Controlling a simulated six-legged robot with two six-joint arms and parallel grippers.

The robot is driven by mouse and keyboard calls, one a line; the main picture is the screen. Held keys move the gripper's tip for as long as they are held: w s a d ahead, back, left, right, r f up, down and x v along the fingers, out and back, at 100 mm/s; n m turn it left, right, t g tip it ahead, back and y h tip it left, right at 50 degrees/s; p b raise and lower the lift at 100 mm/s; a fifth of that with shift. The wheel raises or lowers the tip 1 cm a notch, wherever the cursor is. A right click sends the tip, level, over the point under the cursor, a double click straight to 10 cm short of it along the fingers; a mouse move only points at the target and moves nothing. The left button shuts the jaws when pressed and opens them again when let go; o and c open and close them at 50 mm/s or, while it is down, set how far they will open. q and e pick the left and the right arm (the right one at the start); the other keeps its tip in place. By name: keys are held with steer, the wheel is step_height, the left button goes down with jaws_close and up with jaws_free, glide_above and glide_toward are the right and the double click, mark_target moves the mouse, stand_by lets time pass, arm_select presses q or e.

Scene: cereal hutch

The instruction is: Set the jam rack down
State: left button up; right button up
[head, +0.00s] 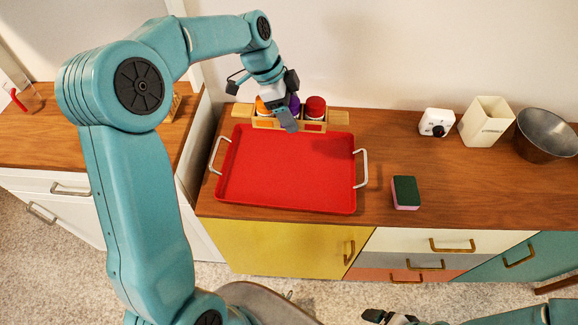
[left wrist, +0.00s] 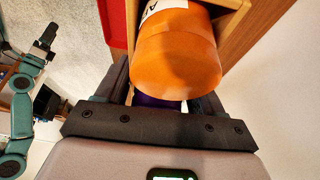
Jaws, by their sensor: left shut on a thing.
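The jam rack (head: 313,126) is a small wooden rack at the back of the counter, behind the red tray. It holds jars with orange, purple and red (head: 316,106) lids. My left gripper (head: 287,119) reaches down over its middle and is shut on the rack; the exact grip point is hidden. In the left wrist view, the orange lid (left wrist: 176,62) fills the middle, with purple behind it and the rack's wooden edge (left wrist: 232,22) alongside. I cannot tell whether the rack's underside touches the counter. My right gripper (head: 384,317) shows only partly at the bottom edge.
The red tray (head: 285,175) with pale handles lies directly in front of the rack. A green and pink sponge (head: 405,192), white timer (head: 436,122), cream container (head: 486,122) and metal bowl (head: 545,135) stand to the right. The counter (head: 385,150) between rack and timer is clear.

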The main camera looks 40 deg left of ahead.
arm_select(q)
steer(key=p, duration=0.2)
glide_above(294, 169)
steer(key=a, duration=0.1)
steer(key=f, duration=1.5)
steer(key=shift+s+a+f, duration=0.1)
steer(key=shift+s+f, duration=0.15)
steer(key=shift+s, duration=0.1)
step_height(294, 169, down, 4)
steer(key=shift+r, duration=0.25)
steer(key=shift+f, duration=0.4)
steer(key=o, duration=1.1)
